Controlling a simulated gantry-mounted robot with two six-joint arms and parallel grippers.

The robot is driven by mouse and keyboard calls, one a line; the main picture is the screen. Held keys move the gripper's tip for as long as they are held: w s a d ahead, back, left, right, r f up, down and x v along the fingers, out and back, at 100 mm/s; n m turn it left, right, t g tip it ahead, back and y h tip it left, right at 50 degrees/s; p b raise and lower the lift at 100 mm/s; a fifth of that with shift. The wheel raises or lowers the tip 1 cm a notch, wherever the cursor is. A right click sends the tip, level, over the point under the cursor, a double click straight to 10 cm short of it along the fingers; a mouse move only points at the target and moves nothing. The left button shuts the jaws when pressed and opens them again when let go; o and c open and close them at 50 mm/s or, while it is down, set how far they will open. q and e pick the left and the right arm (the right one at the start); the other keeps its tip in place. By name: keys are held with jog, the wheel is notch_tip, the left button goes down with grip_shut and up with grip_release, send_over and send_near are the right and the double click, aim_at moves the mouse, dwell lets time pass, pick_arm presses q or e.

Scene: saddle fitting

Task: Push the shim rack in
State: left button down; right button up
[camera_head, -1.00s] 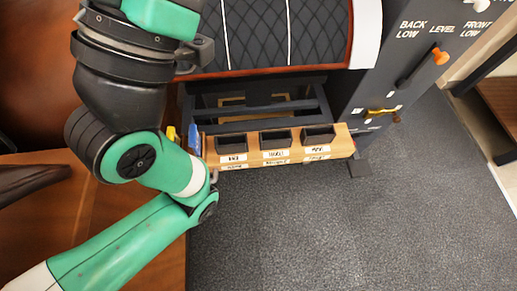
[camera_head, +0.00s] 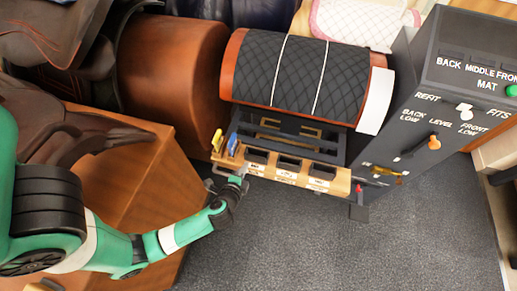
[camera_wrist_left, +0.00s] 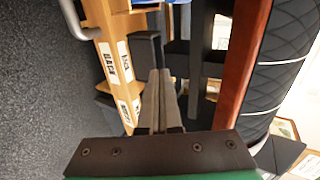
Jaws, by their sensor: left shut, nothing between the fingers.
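The shim rack (camera_head: 318,182) is a light wooden drawer with black bins and white labels. It sticks out below the padded saddle form in the head view. In the left wrist view its wooden front (camera_wrist_left: 118,62) shows at the upper left, with a "BACK" label. My left gripper (camera_head: 242,174) is at the rack's left end. In the left wrist view the left gripper's fingers (camera_wrist_left: 160,74) are shut and empty, close to a black bin. I cannot tell whether they touch the rack. My right gripper is not in view.
A quilted dark saddle form (camera_head: 300,75) lies above the rack. A grey control post (camera_head: 425,125) with levers stands at the right. A brown wooden cabinet (camera_head: 150,190) is at the left. Yellow (camera_head: 217,140) and blue (camera_head: 232,143) handles stand near the rack's left end. The floor in front is clear.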

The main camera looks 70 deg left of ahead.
pick_arm(q)
jog(key=s, duration=0.1)
jog(key=b, duration=0.4)
send_near(251, 148)
jog(key=x, duration=0.6)
jog(key=shift+w, duration=0.15)
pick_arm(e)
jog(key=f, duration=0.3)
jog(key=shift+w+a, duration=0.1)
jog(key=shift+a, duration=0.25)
pick_arm(q)
jog(key=shift+a, duration=0.15)
jog(key=w+a+b, duration=0.3)
jog(key=w+a, duration=0.5)
jog(key=a, duration=0.2)
jog(key=shift+w+a, duration=0.2)
jog(key=shift+a, duration=0.05)
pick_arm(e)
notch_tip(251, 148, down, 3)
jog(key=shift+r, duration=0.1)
